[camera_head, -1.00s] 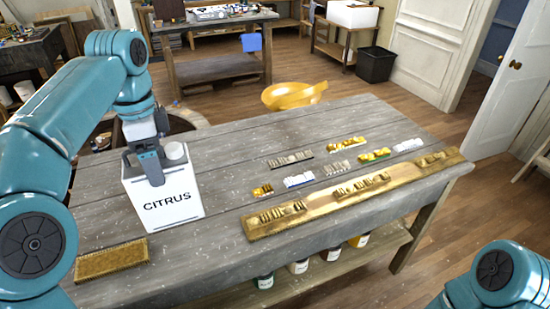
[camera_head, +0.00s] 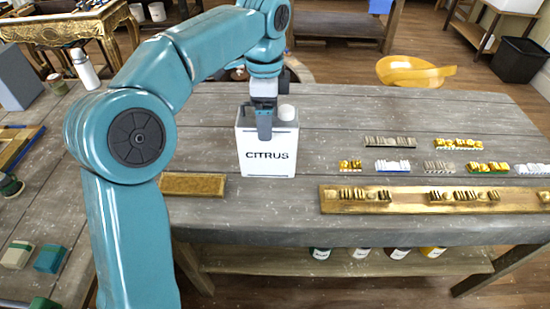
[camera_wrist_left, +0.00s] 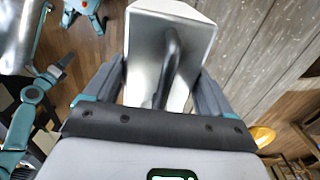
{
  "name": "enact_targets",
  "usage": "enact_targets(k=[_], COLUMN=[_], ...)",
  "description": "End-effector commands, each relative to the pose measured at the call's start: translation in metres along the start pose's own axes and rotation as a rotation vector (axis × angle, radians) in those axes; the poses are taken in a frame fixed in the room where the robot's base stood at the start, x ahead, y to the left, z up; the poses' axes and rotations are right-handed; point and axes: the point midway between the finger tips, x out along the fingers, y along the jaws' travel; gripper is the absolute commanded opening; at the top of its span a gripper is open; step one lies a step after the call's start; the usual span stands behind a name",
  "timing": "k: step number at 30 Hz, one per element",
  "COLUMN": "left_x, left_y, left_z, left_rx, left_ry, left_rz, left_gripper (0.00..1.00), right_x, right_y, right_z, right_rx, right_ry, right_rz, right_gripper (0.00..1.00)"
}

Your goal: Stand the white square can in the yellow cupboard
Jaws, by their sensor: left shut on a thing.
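The white square can (camera_head: 266,155), marked CITRUS and with a pale round cap on top, is upright over the grey wooden table. I cannot tell whether its base touches the tabletop. My left gripper (camera_head: 264,128) comes down from above and is shut on the can at its top. In the left wrist view the can's metallic top and dark handle (camera_wrist_left: 170,60) show between the fingers of my left gripper (camera_wrist_left: 155,92). No yellow cupboard is in view. My right gripper is not in view.
A tan block (camera_head: 193,184) lies left of the can. Small type pieces and a long wooden strip (camera_head: 430,199) are to the right. A yellow bowl-like thing (camera_head: 413,72) is behind the table. Another table (camera_head: 60,190) and a gilt console (camera_head: 68,27) are at left.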

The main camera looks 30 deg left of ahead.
Motion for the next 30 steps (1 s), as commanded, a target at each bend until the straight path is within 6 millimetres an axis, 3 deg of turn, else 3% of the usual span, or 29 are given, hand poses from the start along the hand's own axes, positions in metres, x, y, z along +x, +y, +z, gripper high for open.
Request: enact_targets(k=[3,10,17,24,30], left_x=[0.032,0.080,0.100,0.133,0.139], left_y=[0.001,-0.002,-0.004,-0.004,-0.004], left_z=[0.000,-0.002,-0.003,-0.003,-0.003], left_rx=[-0.001,-0.001,-0.001,-0.002,-0.001], left_ry=[0.000,0.001,0.002,0.002,0.004], left_rz=[0.001,0.000,-0.003,-0.002,-0.005], left_gripper=[0.00,0.00,0.00,0.00,0.00], right_x=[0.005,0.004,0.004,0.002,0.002], right_y=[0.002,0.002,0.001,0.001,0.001], right_z=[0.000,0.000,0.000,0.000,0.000], right_rx=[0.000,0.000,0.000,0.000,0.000], right_ry=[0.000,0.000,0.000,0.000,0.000], right_rz=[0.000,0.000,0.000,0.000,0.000], right_gripper=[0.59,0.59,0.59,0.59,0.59])
